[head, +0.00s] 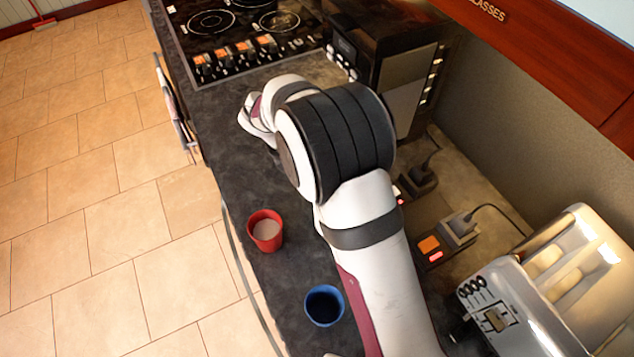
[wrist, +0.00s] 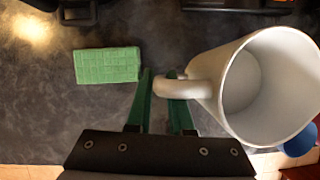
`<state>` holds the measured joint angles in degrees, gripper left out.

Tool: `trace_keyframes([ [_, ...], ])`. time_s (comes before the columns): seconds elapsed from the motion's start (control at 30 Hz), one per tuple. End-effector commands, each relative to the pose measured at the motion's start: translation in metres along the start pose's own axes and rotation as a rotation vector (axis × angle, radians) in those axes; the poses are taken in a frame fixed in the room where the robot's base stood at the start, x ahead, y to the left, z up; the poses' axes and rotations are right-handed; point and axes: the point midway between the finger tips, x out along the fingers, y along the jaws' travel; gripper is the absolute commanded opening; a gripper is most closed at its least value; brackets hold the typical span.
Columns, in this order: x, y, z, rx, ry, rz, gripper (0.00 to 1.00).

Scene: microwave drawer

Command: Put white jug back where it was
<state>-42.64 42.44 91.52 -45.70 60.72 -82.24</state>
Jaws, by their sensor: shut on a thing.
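The white jug (wrist: 262,85) is in the wrist view at the right, its open mouth facing the camera. Its handle (wrist: 185,88) points left and reaches between the green fingertips of my gripper (wrist: 161,88). My gripper is shut on that handle. The jug looks held above the dark countertop, but its exact height is unclear. In the head view my arm hides both the jug and the gripper.
A green block (wrist: 107,65) lies on the counter left of the fingers. A red cup (head: 265,230) and a blue cup (head: 324,305) stand near the counter's front edge. A toaster (head: 550,290), sockets (head: 448,240), a microwave (head: 385,65) and stove (head: 235,30) flank my arm.

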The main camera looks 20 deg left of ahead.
Motion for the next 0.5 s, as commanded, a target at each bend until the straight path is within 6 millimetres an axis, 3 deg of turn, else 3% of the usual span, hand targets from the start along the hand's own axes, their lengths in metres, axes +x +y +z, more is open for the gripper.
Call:
trace_keyframes([
  [0.2, 0.032, -0.001, -0.013, -0.001, 0.0, -0.002, 0.0],
  [0.5, 0.034, 0.0, -0.014, -0.001, 0.0, -0.001, 0.0],
])
